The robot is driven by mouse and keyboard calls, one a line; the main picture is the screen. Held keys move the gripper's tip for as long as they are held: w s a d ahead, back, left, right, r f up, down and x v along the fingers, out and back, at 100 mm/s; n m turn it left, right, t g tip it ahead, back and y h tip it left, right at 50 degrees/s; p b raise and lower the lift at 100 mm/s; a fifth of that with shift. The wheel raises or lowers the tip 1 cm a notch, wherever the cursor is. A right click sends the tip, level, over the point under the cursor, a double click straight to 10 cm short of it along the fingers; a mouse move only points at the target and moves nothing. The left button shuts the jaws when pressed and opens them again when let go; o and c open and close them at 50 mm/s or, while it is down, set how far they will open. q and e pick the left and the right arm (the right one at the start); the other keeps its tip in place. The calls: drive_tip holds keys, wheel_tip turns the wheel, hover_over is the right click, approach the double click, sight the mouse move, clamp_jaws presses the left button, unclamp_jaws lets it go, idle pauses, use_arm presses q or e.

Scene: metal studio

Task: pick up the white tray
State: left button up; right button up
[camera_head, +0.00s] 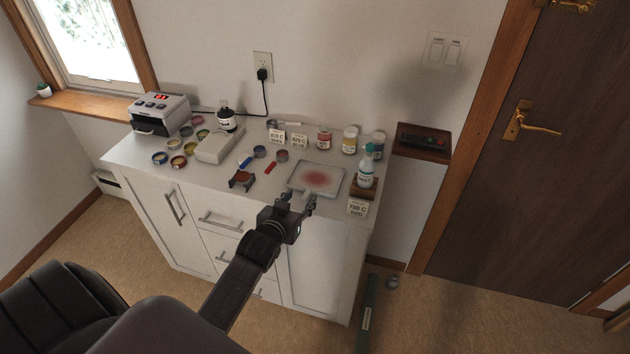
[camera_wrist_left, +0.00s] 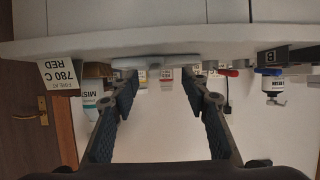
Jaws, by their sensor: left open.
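The white tray (camera_head: 334,187) lies flat near the front edge of the white cabinet top, with a red powdery patch in its middle. My left gripper (camera_head: 298,199) is at the tray's front edge, open, with its fingers pointing at the tray. In the left wrist view, which is upside down, the tray (camera_wrist_left: 150,62) shows edge-on as a thin pale slab beyond the open fingers (camera_wrist_left: 160,90). Nothing is between the fingers; I cannot tell whether they touch the tray. My right gripper is not in view.
A white spray bottle (camera_head: 366,172) and a "780 C RED" card (camera_head: 357,207) stand close right of the tray. Jars (camera_head: 324,138) stand behind.

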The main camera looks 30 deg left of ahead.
sight(306, 195)
use_arm(q)
drive_tip(key=shift+w, duration=0.5)
drive_tip(key=shift+d+p+x, duration=0.1)
drive_tip(key=shift+p+x, duration=0.15)
drive_tip(key=shift+x, duration=0.7)
drive_tip(key=shift+d+p+x, duration=0.15)
drive_tip(key=shift+p+x, duration=0.05)
drive_tip(key=shift+x, duration=0.8)
clamp_jaws()
